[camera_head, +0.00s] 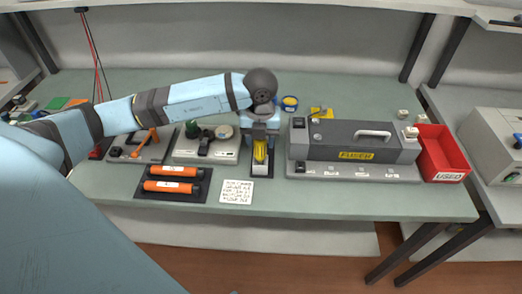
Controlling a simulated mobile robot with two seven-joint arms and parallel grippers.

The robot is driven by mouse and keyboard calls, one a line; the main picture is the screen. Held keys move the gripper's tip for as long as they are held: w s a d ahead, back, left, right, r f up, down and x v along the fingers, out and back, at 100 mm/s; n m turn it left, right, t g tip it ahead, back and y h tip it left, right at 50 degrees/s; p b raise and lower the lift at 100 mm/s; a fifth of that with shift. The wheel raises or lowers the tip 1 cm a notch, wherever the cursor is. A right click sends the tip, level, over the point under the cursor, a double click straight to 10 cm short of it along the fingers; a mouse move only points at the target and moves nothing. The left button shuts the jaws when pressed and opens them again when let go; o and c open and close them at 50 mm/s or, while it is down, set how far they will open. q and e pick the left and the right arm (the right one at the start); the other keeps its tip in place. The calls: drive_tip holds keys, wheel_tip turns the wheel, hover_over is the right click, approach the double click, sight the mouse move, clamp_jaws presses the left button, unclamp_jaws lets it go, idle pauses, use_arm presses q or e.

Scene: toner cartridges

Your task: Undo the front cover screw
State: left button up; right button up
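My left arm comes in from the left, and my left gripper (262,138) points down over a yellow tool-like object (260,153) in a small dark-based stand (261,171). The fingers are small here, and I cannot tell whether they touch or grip it. The grey unit with a yellow "FUSER" label (340,141) stands to the right, with a pale handle on top. No front cover screw can be made out at this size. My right gripper is not in view.
Left of the stand are a white-based fixture (206,151), a grey fixture with an orange lever (142,146), and two orange cylinders (172,187) on a dark mat. A written card (237,191) lies in front. A red "USED" bin (441,153) stands right. The table's front strip (350,201) is clear.

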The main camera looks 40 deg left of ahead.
use_arm(q)
drive_tip(key=c, duration=0.7)
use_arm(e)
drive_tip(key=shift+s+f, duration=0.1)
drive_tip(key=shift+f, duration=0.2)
use_arm(q)
drive_tip(key=shift+r, duration=0.1)
drive_tip(key=shift+r+p, duration=0.3)
drive_tip(key=shift+r, duration=0.15)
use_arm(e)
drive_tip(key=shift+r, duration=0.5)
use_arm(q)
drive_tip(key=shift+r+p, duration=0.3)
drive_tip(key=shift+r, duration=0.2)
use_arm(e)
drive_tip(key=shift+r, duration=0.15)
use_arm(q)
drive_tip(key=shift+r, duration=0.1)
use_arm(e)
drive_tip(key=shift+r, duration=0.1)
